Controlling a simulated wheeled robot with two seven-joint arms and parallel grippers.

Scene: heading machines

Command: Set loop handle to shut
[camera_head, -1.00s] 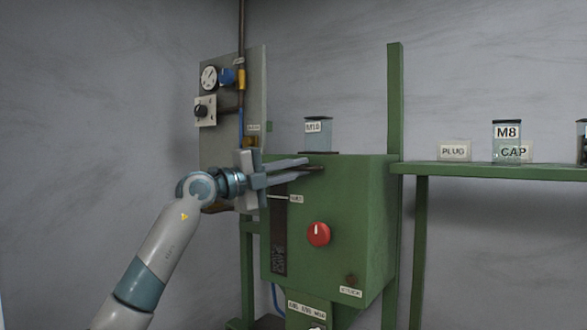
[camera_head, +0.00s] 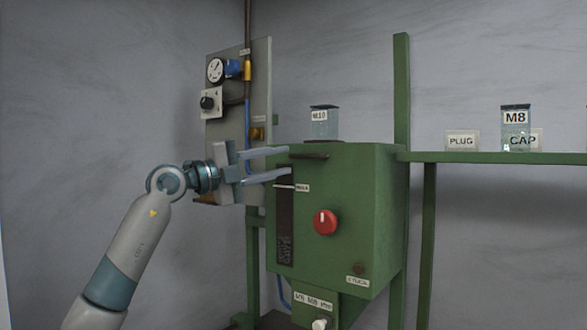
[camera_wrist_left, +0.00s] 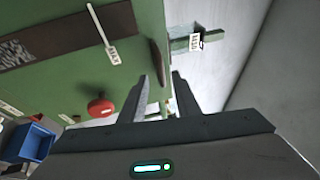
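A dark bar-shaped handle (camera_head: 308,155) sticks out at the top front of the green machine (camera_head: 360,200). I take it for the loop handle; its loop shape is not clear from here. The wrist view shows a dark brown curved piece (camera_wrist_left: 157,62), apparently the same handle, just beyond the fingertips. My left gripper (camera_head: 289,161) is open and empty, its two fingers pointing right toward the handle from the left. In the wrist view, the fingers (camera_wrist_left: 160,78) stand apart with nothing between them. My right gripper is not in view.
The machine front carries a red knob (camera_head: 325,222) and a dark vertical strip (camera_head: 285,225) with a white pointer. A grey panel (camera_head: 237,125) with gauge and valves stands behind my gripper. A clear labelled container (camera_head: 324,124) sits on top. A green shelf (camera_head: 500,158) is at right.

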